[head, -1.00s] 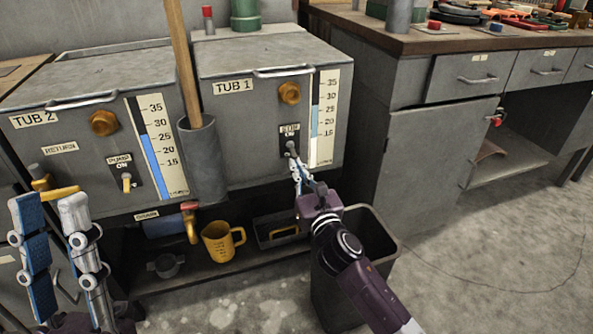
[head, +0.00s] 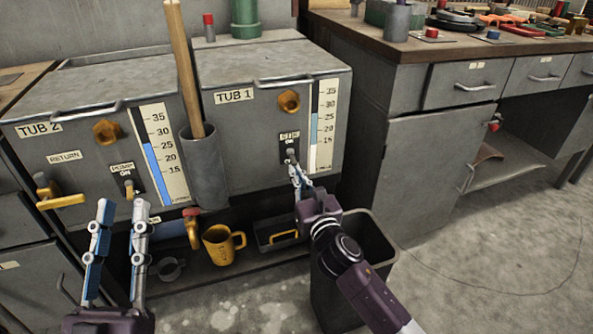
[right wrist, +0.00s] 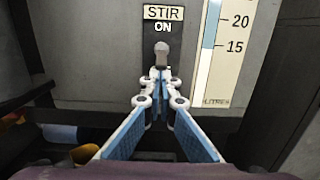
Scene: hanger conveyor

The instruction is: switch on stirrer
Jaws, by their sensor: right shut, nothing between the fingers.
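The stirrer switch (head: 291,155) is a small grey lever on a dark plate labelled STIR and ON, on the front of Tub 1 (head: 225,125). In the right wrist view the lever (right wrist: 162,55) stands just below the word ON. My right gripper (head: 294,168) is shut and empty. Its fingertips (right wrist: 160,76) are at or just below the lever; I cannot tell whether they touch it. My left gripper (head: 121,205) is open and empty, its fingers pointing up in front of Tub 2 (head: 75,140), below the pump switch (head: 129,190).
A grey bin (head: 372,240) stands below my right gripper. A holder (head: 205,165) with a wooden handle sits between the tubs. The return valve (head: 60,198), a red-handled tap (head: 191,215) and a yellow jug (head: 220,245) are near my left gripper.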

